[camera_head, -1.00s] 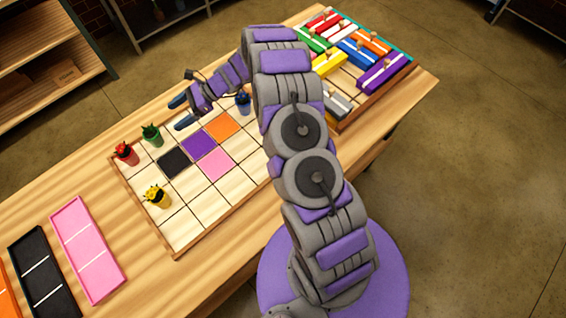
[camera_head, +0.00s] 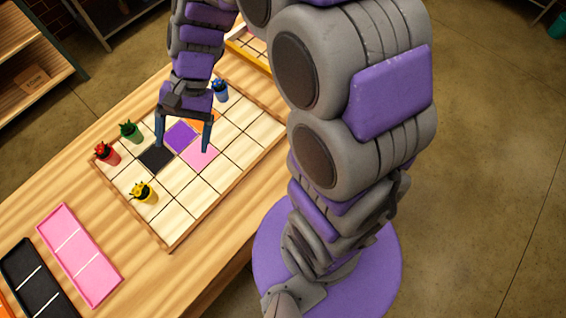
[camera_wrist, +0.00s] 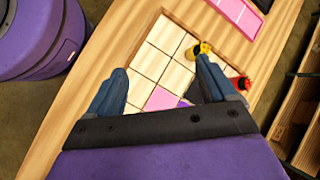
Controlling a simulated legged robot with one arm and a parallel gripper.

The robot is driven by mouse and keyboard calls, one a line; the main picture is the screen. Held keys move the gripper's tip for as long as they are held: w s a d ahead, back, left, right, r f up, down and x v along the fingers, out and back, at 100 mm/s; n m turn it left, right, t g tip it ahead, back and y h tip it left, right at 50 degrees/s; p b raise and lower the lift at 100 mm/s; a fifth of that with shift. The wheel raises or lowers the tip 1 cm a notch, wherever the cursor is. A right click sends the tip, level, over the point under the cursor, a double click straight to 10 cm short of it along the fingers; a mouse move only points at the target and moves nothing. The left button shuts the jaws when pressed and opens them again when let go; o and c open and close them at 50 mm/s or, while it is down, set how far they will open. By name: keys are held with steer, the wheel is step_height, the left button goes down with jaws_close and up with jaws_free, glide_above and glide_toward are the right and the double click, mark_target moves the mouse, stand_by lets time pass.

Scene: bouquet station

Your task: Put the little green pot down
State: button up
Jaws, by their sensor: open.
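The little green pot (camera_head: 130,131) stands upright on the gridded board (camera_head: 228,151), near its far left edge. It is close to the red pot (camera_head: 107,153) and the black square. My gripper (camera_head: 182,148) is open and empty above the coloured squares, to the right of the green pot and apart from it. In the wrist view my open gripper (camera_wrist: 163,82) shows two blue fingers spread over the board, and I cannot make out the green pot there.
A yellow pot (camera_head: 144,192) stands on the board's left part and a blue pot (camera_head: 220,91) near its far edge. Pink (camera_head: 80,255) and black (camera_head: 38,277) trays lie at the table's left. The board's front cells are clear.

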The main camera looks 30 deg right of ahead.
steer(key=s+d+r+n+h, duration=0.1)
steer(key=s+d+n+h, duration=0.1)
steer(key=s+d, duration=0.4)
steer(key=s+d+n+t+h, duration=0.1)
steer(key=s+d+n+h, duration=0.2)
steer(key=s+d, duration=0.4)
steer(key=s+h, duration=0.1)
steer(key=s, duration=0.4)
steer(key=shift+s+d+r+n+t, duration=0.25)
steer(key=shift+r+n+t, duration=0.05)
steer(key=shift+r, duration=0.1)
